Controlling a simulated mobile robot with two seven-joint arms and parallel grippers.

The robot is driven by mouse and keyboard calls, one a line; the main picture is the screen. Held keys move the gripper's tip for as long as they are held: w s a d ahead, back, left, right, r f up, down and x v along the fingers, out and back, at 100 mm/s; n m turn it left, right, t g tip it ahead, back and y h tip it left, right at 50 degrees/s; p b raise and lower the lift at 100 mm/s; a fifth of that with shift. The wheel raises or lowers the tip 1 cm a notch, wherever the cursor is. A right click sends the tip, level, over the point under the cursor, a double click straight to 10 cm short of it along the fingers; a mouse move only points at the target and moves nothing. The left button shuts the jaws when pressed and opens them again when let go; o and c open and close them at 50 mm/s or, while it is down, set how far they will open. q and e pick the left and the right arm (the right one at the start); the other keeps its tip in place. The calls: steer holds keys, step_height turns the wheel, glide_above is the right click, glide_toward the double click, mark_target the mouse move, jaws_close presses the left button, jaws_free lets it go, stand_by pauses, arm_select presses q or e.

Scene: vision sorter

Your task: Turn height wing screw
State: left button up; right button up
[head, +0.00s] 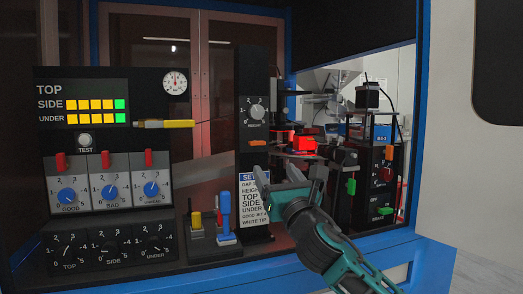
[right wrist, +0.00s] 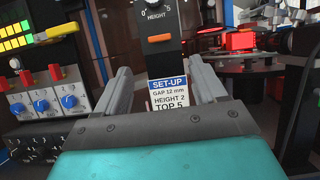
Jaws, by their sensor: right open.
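The height wing screw appears to be the flat orange piece (head: 258,143) low on the black column below the HEIGHT dial (head: 257,112); it also shows in the right wrist view (right wrist: 160,38). The dial's pointer is too small to read. My right gripper (head: 273,182) is open and empty, in front of the column and below the orange piece. In the right wrist view its two grey fingers (right wrist: 162,75) stand either side of the SET-UP card (right wrist: 168,90), with the orange piece beyond and between them, apart from them. The card reads GAP 12 mm, HEIGHT 2, TOP 5. My left gripper is not in view.
Left stands a panel with blue dials (head: 110,193) and red switches. A yellow tool (head: 165,124) juts right from the panel above. Blue and yellow levers (head: 225,212) stand left of the card. Red sorter parts (head: 304,145) and a control box (head: 384,170) are right.

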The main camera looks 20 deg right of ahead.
mark_target(256, 143)
steer(key=x, duration=1.1)
steer(key=shift+w, duration=0.25)
steer(key=c, duration=1.1)
steer(key=shift+o, duration=0.2)
